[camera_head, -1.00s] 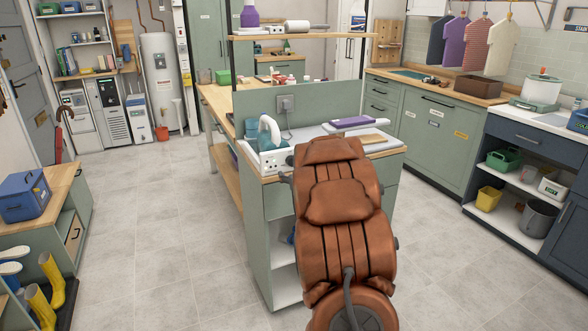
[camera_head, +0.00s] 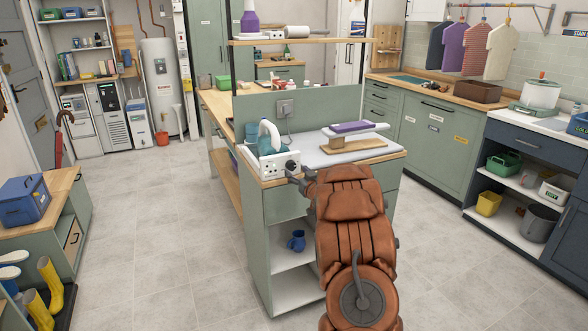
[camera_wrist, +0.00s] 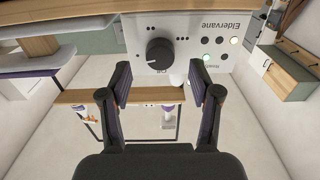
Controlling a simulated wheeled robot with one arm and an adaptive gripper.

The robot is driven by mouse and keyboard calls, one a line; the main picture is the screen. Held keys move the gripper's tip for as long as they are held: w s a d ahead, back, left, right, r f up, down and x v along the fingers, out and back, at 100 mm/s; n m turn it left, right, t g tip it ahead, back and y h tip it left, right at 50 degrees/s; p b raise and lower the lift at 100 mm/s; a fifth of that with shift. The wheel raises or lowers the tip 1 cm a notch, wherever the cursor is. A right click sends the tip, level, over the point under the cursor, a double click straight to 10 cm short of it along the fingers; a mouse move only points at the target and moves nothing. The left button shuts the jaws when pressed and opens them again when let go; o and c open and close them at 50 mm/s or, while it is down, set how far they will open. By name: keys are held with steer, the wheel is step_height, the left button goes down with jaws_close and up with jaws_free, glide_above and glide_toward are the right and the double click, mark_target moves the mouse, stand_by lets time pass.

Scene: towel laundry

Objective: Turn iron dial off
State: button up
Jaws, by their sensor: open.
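The white iron station (camera_head: 268,168) stands at the front left corner of the middle counter, with a teal and white iron (camera_head: 268,138) on top. In the wrist view its white panel (camera_wrist: 203,24) shows the black dial (camera_wrist: 159,54), small round buttons, and lit green and warm-coloured lamps. My gripper (camera_head: 302,178) is at the station's front right side. In the wrist view my gripper (camera_wrist: 160,84) is open and empty, its fingers reaching toward the panel on either side below the dial. The dial looks just beyond the fingertips; I cannot tell whether they touch it.
A light ironing surface (camera_head: 375,153) right of the station holds a wooden piece (camera_head: 345,145) and a purple-topped board (camera_head: 352,127). An outlet (camera_head: 285,107) is on the green back panel. A blue mug (camera_head: 297,240) sits on the shelf below. The floor left of the counter is clear.

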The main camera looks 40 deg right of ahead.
mark_target(292, 167)
steer(key=shift+x, duration=1.75)
steer(key=c, duration=1.1)
steer(key=shift+c, duration=0.2)
